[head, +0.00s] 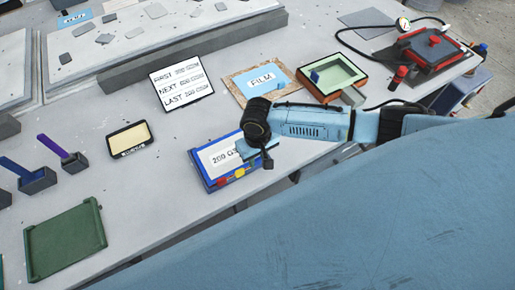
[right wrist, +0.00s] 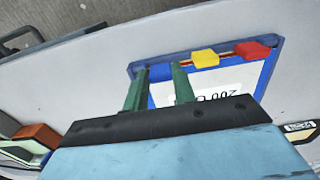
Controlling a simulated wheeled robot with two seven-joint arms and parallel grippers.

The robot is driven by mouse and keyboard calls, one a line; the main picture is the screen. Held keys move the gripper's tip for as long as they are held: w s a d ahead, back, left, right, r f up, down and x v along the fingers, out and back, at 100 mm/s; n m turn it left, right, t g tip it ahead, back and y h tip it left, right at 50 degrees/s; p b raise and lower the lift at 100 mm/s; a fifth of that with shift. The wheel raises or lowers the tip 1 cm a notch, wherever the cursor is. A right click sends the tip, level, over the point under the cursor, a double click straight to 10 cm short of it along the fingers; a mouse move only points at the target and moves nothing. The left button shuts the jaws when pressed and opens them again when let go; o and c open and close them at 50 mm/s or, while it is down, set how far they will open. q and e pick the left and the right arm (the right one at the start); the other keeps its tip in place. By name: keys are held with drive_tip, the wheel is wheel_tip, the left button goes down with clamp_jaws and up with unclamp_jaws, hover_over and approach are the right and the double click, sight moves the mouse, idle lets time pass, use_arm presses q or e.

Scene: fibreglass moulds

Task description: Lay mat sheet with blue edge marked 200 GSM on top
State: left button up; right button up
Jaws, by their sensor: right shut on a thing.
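A blue tray (head: 201,176) stands near the table's front edge, with a white sheet marked 200 GSM (head: 219,158) lying in it. Red (head: 221,182) and yellow (head: 239,173) tabs show along its front side. In the right wrist view the white sheet (right wrist: 222,80) appears upside down, with yellow (right wrist: 205,57) and red (right wrist: 245,50) tabs beyond it. My right gripper (head: 262,160) is at the tray's right end. Its green fingers (right wrist: 158,82) are closed about a blue edge tab (right wrist: 160,72) of the mat sheet. The arm hides part of the sheet. My left gripper is not in view.
A board (head: 182,88) lists FIRST, NEXT and LAST. Behind are a FILM sheet (head: 262,80) and a green-lined open mould (head: 335,75). A yellow-topped box (head: 130,139) and green tray (head: 65,240) stand left. The table between them is clear.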

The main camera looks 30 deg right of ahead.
drive_tip(key=shift+f, duration=0.25)
idle(0.4)
drive_tip(key=shift+p, duration=0.4)
drive_tip(key=o, duration=1)
wheel_tip(320, 180, up, 13)
drive_tip(key=shift+r+p, duration=0.2)
drive_tip(key=shift+p, duration=0.3)
